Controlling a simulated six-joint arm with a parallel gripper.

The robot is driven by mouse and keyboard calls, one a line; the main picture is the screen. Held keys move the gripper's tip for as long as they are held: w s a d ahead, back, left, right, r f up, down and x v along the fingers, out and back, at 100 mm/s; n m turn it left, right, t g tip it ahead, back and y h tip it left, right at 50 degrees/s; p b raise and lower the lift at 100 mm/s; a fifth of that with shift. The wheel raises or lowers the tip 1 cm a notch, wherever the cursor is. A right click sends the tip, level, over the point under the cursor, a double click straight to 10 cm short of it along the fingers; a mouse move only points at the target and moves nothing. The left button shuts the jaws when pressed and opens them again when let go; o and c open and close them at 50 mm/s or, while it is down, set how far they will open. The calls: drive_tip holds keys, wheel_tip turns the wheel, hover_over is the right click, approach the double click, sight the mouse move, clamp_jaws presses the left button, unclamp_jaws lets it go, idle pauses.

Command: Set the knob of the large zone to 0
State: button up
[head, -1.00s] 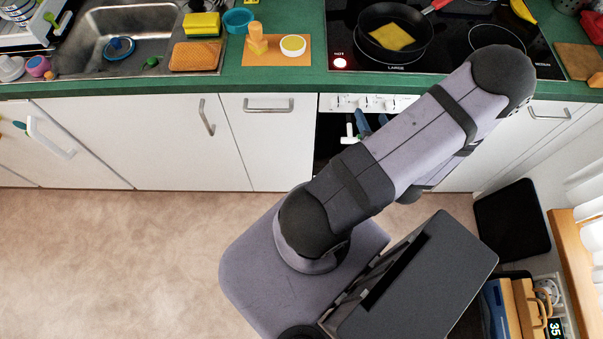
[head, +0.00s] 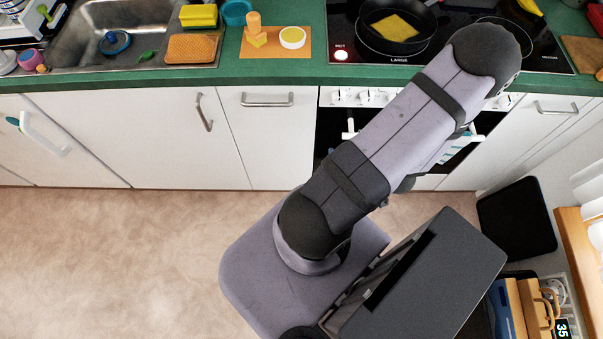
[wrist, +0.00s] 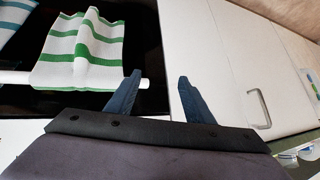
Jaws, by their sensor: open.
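White oven knobs (head: 367,96) sit in a row on the white control panel below the hob edge. The arm covers the middle of the row, and knob markings are too small to read. The large zone, labelled LARGE on the hob (head: 450,57), carries a black pan (head: 385,45) with a yellow piece in it. My gripper (wrist: 159,80) is open and empty in the wrist view, near the right end of the oven's handle bar. In the head view my arm hides it. No knob can be made out in the wrist view.
A green-striped towel (wrist: 85,50) hangs on the white oven handle (wrist: 142,84). A white cabinet front (wrist: 205,50) lies right of the oven. The counter holds a sink (head: 120,30) and an orange board (head: 262,50). The floor at left is clear.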

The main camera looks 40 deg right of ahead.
drive_tip(key=w+a+f+n+g+y+b, duration=0.1)
drive_tip(key=w+f+n+g+b, duration=0.25)
drive_tip(key=f+b, duration=0.65)
drive_tip(key=w+a+f+n+g+b, duration=0.1)
drive_tip(key=w+a+f+g+b, duration=0.2)
drive_tip(key=w+a+b, duration=0.3)
drive_tip(key=shift+a+f+b, duration=0.65)
drive_tip(key=shift+f+b, duration=0.15)
drive_tip(key=shift+b, duration=2.05)
drive_tip(key=shift+n, duration=0.25)
drive_tip(key=s+a+r+m+g+y, duration=0.2)
drive_tip(key=s+a+m+g, duration=0.15)
drive_tip(key=s+a, duration=0.35)
drive_tip(key=w+a+r+n+t, duration=0.1)
drive_tip(key=w+a+r+n, duration=0.2)
drive_tip(key=a, duration=0.3)
drive_tip(key=w+a+r+n+t, duration=0.1)
drive_tip(key=w+a+r+n, duration=0.2)
drive_tip(key=a, duration=0.3)
wheel_tip(320, 180, up, 27)
drive_tip(key=p, duration=2.7)
drive_tip(key=shift+w+a+r, duration=0.15)
drive_tip(key=shift+w, duration=0.05)
